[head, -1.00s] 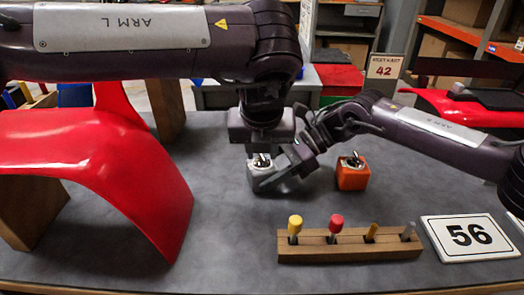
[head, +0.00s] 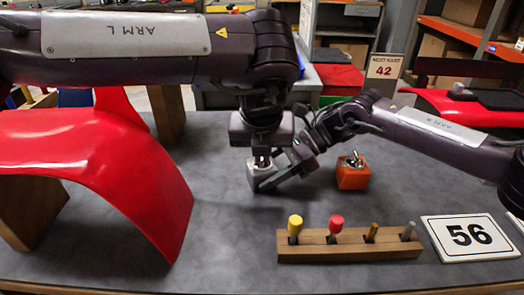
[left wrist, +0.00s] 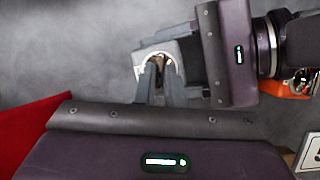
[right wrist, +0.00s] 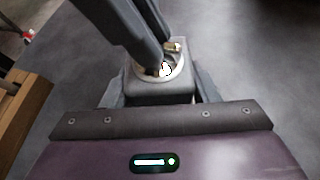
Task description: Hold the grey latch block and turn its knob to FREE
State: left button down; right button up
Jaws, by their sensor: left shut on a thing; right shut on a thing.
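The grey latch block (head: 255,181) is at the middle of the bench in the head view, partly hidden by my grippers. My right gripper (head: 268,178) is shut on its body from the right; the right wrist view shows the block (right wrist: 160,90) between the two fingers. My left gripper (head: 262,158) points down from above and is shut on the knob (right wrist: 174,46) on top of the block. The FREE mark cannot be read.
An orange block (head: 352,178) with a similar knob stands just right. A red curved panel (head: 110,150) fills the left. The grey bench between panel and rack is clear.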

pick_arm(q)
jog(key=shift+m, duration=0.3)
jog(key=m, duration=0.1)
jog(key=m+h, duration=0.1)
jog(key=m, duration=0.1)
jog(key=m+h, duration=0.1)
jog(key=shift+a+m+g, duration=0.3)
jog(key=shift+m, duration=0.1)
jog(key=m, duration=0.2)
jog(key=m+g+h, duration=0.1)
jog(key=m, duration=0.3)
jog(key=shift+w+a+g+h, duration=0.15)
jog(key=shift+w+g+h, duration=0.15)
jog(key=shift+h, duration=0.1)
jog(key=m+g, duration=0.1)
jog(key=m, duration=0.2)
jog(key=shift+w+m+h, duration=0.1)
jog(key=shift+m+h, duration=0.2)
jog(key=shift+m, duration=0.1)
jog(key=shift+m+g, duration=0.6)
jog(key=shift+m, duration=0.7)
jog(key=c, duration=1.5)
grip_release()
